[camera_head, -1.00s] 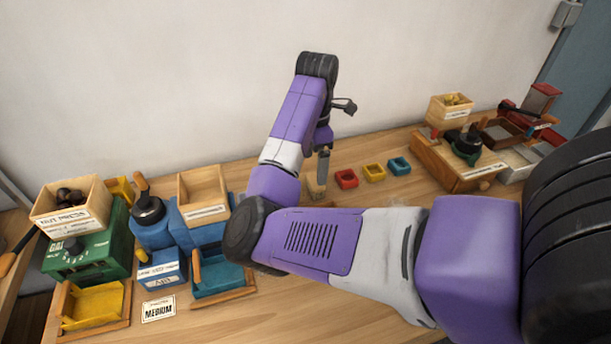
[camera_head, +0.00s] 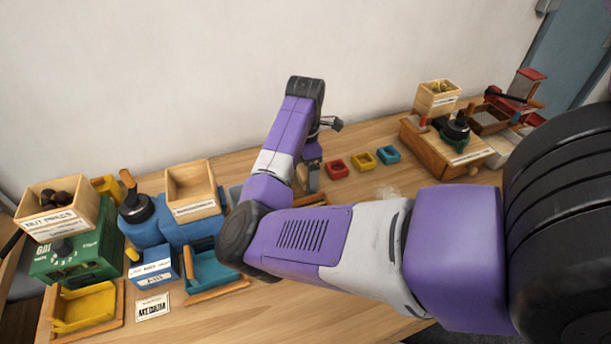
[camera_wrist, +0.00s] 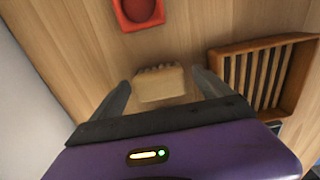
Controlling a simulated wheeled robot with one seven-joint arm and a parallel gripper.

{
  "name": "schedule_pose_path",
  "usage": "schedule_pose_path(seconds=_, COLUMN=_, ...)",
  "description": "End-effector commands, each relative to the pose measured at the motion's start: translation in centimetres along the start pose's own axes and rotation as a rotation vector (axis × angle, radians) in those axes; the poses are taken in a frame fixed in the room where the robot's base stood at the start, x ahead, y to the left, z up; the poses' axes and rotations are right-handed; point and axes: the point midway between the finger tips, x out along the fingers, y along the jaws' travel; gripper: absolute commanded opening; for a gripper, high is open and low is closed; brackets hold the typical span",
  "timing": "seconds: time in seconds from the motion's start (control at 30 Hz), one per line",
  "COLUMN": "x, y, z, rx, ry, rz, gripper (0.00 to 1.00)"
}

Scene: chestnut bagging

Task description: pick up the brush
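The brush (camera_wrist: 160,84) shows in the wrist view as a small pale wooden block with a toothed far edge. It lies on the wooden table between the fingertips of my gripper (camera_wrist: 160,90). My gripper is open, with one dark finger on each side of the brush and a visible gap on both sides. In the head view my gripper (camera_head: 311,178) points down over the table, left of the small coloured trays. My arm hides the brush there.
A red tray (camera_wrist: 138,12) lies beyond the brush, and a slatted wooden tray (camera_wrist: 262,75) lies to its right. In the head view, yellow (camera_head: 362,159) and blue (camera_head: 388,154) trays stand farther right. A green machine (camera_head: 80,255) and a blue machine (camera_head: 150,230) stand at left.

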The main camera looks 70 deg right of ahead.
Motion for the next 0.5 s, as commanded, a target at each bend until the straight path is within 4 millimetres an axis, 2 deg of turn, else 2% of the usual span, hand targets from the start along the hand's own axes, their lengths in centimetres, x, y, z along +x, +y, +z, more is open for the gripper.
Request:
schedule_pose_path(seconds=0.03, x=-0.02, y=0.01, z=0.0, rx=0.0, ry=0.0, rz=0.0, gripper=0.79)
schedule_pose_path(seconds=0.3, x=-0.04, y=0.01, z=-0.01, rx=0.0, ry=0.0, rz=0.0, gripper=0.26)
schedule_pose_path(seconds=0.33, x=-0.05, y=0.02, z=-0.01, rx=0.0, ry=0.0, rz=0.0, gripper=0.22)
schedule_pose_path(seconds=0.5, x=-0.06, y=0.02, z=-0.01, rx=0.0, ry=0.0, rz=0.0, gripper=0.22)
